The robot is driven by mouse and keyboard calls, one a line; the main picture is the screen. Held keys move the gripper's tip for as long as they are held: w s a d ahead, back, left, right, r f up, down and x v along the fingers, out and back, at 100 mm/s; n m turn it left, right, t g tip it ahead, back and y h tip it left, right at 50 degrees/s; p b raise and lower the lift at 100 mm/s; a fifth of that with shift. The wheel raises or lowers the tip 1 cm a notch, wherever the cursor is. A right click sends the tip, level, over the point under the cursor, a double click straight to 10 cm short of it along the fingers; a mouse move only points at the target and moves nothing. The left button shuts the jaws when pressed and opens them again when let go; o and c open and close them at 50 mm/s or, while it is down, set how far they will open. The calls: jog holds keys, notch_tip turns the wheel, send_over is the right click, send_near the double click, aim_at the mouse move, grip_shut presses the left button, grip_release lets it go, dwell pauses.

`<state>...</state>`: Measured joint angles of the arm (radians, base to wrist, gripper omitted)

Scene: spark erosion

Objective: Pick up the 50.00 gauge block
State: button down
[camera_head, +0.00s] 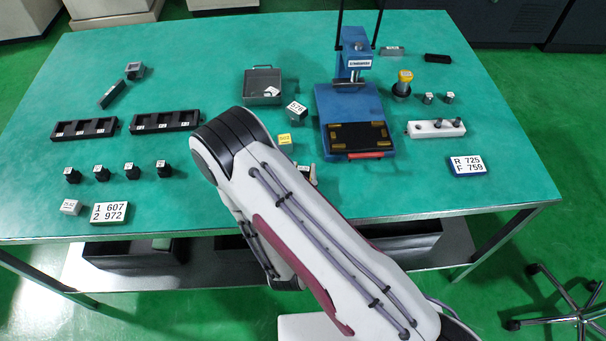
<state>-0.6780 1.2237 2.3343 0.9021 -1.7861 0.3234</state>
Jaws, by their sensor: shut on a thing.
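I cannot tell for sure which piece is the 50.00 gauge block. A small grey block with a yellow label (285,139) shows just right of my arm's elbow, its print too small to read. A grey block with a white label (296,112) stands behind it. Another light block with a white label (70,207) lies at the table's front left. My arm crosses the front middle of the picture and hides my gripper and whatever it holds. Small light and dark parts show beside the arm, below the yellow label, too small to identify.
The green table (225,60) holds a blue press-like stand (356,105), an open grey box (263,88), two black racks (85,128), a white holder (436,129) and number cards (108,213). Several small black pieces (130,170) stand at left.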

aim_at(303, 171)
jog(key=shift+r, duration=0.1)
jog(key=shift+r, duration=4.9)
